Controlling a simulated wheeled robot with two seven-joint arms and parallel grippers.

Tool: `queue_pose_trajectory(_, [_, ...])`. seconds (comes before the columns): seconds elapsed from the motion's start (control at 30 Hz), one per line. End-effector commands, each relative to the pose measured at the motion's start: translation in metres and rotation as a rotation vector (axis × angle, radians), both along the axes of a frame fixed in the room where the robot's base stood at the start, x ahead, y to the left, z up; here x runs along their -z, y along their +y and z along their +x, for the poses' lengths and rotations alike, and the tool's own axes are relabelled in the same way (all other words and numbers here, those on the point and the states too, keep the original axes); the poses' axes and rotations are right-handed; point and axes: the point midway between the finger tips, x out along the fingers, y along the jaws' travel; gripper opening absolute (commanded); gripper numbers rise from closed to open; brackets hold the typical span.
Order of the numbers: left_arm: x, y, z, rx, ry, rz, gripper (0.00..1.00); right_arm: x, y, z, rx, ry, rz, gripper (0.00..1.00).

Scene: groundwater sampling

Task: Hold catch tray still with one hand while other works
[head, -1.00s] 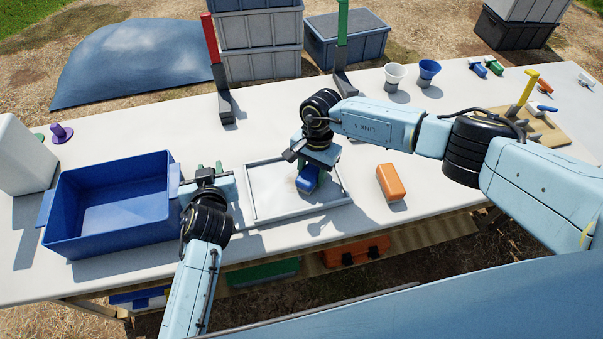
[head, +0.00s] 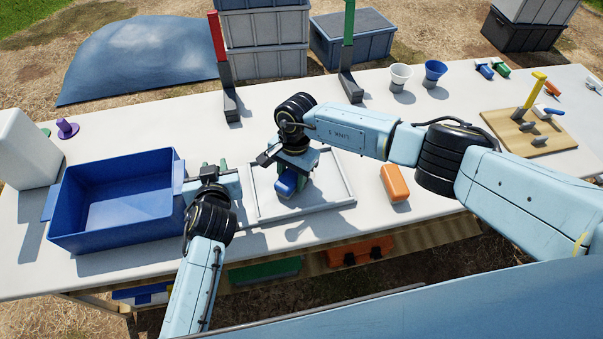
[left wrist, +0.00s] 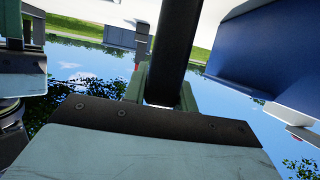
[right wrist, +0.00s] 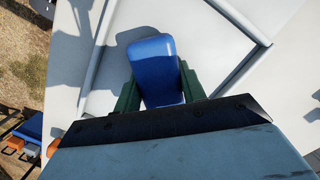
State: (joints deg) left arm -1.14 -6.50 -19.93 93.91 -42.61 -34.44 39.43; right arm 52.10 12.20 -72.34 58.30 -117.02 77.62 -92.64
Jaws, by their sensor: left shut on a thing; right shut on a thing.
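The catch tray (head: 350,200) is a shallow pale tray with a raised rim, flat on the white table in the middle of the head view. My left gripper (head: 212,168) is at its left side, between it and a blue tub. In the left wrist view it is shut on a dark round bar (left wrist: 178,45); I cannot tell whether the bar belongs to the tray. In the right wrist view the block (right wrist: 152,62) sits between green fingers.
The deep blue tub (head: 75,240) stands left of the tray. An orange block (head: 395,183) lies to its right. Behind stand a red-topped post (head: 217,40) and a green-topped post (head: 349,25). White (head: 400,75) and blue (head: 434,72) cups and a wooden board (head: 510,130) are farther right.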

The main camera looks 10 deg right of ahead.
Motion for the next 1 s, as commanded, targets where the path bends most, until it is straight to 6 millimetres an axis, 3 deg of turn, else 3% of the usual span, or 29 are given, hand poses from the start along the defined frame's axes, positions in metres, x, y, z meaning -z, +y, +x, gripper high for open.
queue_pose_trajectory(0.1, [0.000,0.000,0.000,0.001,-0.001,0.000,0.00,0.000,0.003,0.009,0.003,0.002,0.000,0.22])
queue_pose_trajectory(0.93, [0.000,0.000,0.000,0.000,-0.001,0.000,0.00,0.000,-0.076,0.010,0.002,0.000,-0.001,0.22])
queue_pose_trajectory(1.0, [0.000,0.000,0.000,0.000,-0.001,0.000,0.00,-0.001,-0.071,0.010,-0.003,0.000,0.000,0.22])
